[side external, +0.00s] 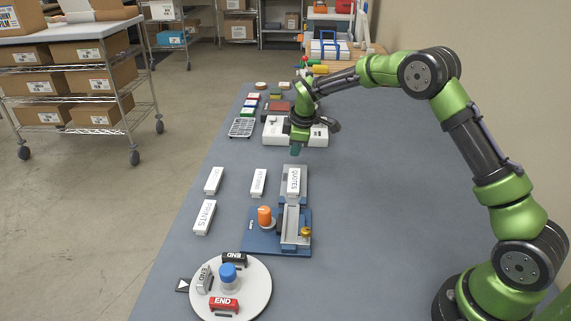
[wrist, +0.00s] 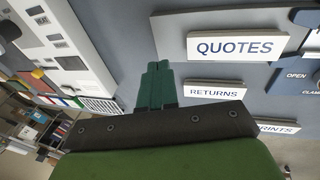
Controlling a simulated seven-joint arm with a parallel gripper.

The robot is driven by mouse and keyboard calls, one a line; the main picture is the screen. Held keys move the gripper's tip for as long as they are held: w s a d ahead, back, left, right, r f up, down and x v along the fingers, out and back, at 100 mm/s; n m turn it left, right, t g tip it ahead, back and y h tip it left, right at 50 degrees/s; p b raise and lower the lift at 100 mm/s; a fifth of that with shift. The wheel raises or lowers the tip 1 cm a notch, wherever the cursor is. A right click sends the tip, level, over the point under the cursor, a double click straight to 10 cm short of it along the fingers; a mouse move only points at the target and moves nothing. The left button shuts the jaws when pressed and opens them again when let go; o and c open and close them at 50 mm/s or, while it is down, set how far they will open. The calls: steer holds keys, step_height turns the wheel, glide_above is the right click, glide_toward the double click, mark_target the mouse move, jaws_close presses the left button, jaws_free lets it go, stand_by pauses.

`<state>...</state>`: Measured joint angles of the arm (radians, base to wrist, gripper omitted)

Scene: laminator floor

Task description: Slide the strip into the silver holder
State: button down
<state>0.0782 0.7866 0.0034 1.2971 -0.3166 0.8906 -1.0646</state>
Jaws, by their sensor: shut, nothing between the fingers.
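The white strip marked QUOTES (side external: 293,181) lies on a grey support just beyond the blue fixture (side external: 262,243), lined up with the silver holder (side external: 290,222). Its near end is close to the holder's far end; I cannot tell whether it is inside. In the wrist view the QUOTES strip (wrist: 236,46) lies to the right of my fingers. My gripper (side external: 295,151) is above the table just beyond the strip's far end, apart from it. Its teal fingers (wrist: 158,82) are shut together and empty in the wrist view.
An orange knob (side external: 264,214) stands left of the holder and a brass knob (side external: 305,232) at its right. White strips, RETURNS (side external: 258,182) and PRINTS (side external: 204,217), lie left. A turntable (side external: 258,300) with END pieces is in front. A white machine (side external: 275,131) stands behind. The table's right is clear.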

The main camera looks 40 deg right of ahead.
mark_target(292, 179)
steer(key=shift+f, duration=2.35)
steer(key=shift+r, duration=0.75)
steer(key=shift+a, duration=0.1)
steer(key=shift+s+a, duration=0.8)
steer(key=shift+s, duration=0.05)
steer(key=shift+s+a, duration=0.1)
steer(key=shift+s, duration=0.05)
steer(key=shift+s+a, duration=0.75)
steer(key=shift+s+a, duration=0.1)
steer(key=shift+a, duration=0.05)
steer(key=shift+s+a, duration=0.75)
steer(key=shift+s, duration=0.05)
steer(key=shift+s+a, duration=0.1)
steer(key=shift+a, duration=0.05)
